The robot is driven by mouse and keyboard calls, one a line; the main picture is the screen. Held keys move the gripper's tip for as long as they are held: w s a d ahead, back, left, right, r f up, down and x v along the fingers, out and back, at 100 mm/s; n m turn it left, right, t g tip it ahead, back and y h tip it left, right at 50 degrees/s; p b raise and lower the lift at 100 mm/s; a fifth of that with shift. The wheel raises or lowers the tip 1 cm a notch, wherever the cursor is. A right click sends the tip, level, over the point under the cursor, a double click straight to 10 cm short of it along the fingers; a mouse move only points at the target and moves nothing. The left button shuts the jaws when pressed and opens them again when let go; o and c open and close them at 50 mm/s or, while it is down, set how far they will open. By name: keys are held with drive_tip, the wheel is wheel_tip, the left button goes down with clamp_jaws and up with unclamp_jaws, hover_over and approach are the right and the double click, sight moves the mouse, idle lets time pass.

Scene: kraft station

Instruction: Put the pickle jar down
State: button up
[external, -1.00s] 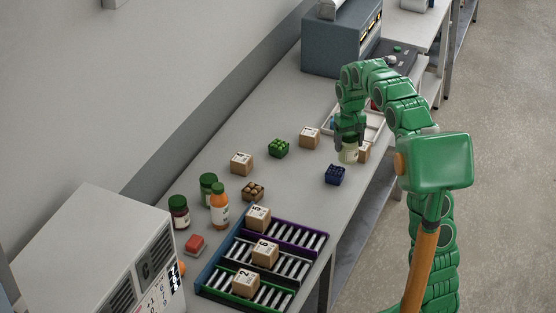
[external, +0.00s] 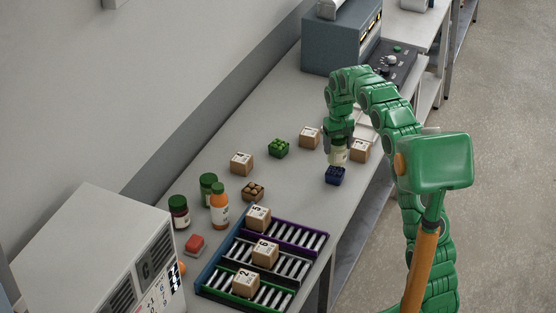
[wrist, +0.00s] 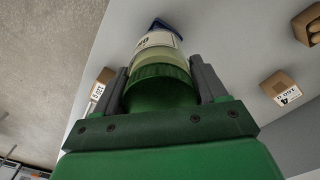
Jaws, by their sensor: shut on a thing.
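My gripper (external: 340,146) is shut on the pickle jar (external: 340,157), which has a pale label and hangs lid-up, roughly upright. In the wrist view the green lid of the jar (wrist: 162,78) sits between the two grey fingers (wrist: 163,85), with the label beyond it. In the external view the jar shows just above and behind a small dark blue crate (external: 335,176). I cannot tell whether the jar's base touches anything; a blue corner (wrist: 160,24) shows past it in the wrist view.
Cardboard boxes stand to the right (external: 359,151) and upper left (external: 309,138) of the jar. Bottles (external: 219,206) and a roller rack (external: 297,235) stand nearer. Bare tabletop (external: 300,185) lies left of the blue crate.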

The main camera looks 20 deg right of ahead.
sight(336, 152)
drive_tip(key=shift+w+f, duration=0.2)
drive_tip(key=shift+f, duration=1.65)
drive_tip(key=shift+f, duration=0.15)
drive_tip(key=o, duration=1.4)
drive_tip(key=shift+o, duration=0.2)
wheel_tip(336, 152, up, 12)
drive_tip(key=shift+r, duration=0.1)
drive_tip(key=shift+r, duration=0.1)
